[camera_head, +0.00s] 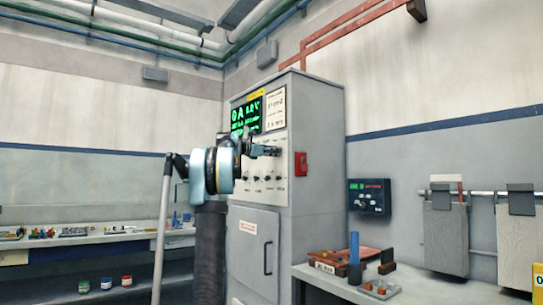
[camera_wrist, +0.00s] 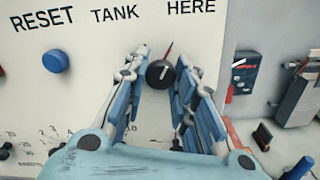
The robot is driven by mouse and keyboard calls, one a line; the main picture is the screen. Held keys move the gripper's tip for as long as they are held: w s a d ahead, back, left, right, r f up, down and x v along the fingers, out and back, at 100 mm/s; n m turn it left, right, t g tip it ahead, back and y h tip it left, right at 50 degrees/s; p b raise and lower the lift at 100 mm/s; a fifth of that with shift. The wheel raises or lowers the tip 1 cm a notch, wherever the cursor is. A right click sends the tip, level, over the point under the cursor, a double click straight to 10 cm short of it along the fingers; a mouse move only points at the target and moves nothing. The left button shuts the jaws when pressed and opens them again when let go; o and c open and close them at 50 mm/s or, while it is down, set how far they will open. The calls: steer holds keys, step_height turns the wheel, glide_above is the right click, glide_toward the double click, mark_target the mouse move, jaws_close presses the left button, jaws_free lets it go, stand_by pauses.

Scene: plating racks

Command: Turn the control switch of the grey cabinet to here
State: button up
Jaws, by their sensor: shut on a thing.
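The grey cabinet (camera_head: 321,130) stands in the middle of the head view, with a lit green display and a pale control panel. In the wrist view the panel (camera_wrist: 90,60) carries the words RESET, TANK and HERE. The control switch is a round black knob (camera_wrist: 160,74) below and between TANK and HERE. A thin red pointer above it tilts up and slightly right. My gripper (camera_wrist: 162,82) has one finger on each side of the knob and is shut on it. In the head view my gripper (camera_head: 272,150) reaches the panel; my arm hides part of it.
A blue button (camera_wrist: 54,61) sits left of the knob. Small black knobs line the lower panel. A red box (camera_head: 301,164) is on the cabinet's side. A bench (camera_head: 400,283) at right holds a blue cylinder (camera_head: 354,248) and blocks. A dark control box (camera_head: 369,196) hangs on the wall.

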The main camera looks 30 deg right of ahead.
steer(key=shift+w, duration=0.15)
steer(key=o, duration=1.1)
steer(key=shift+c, duration=0.2)
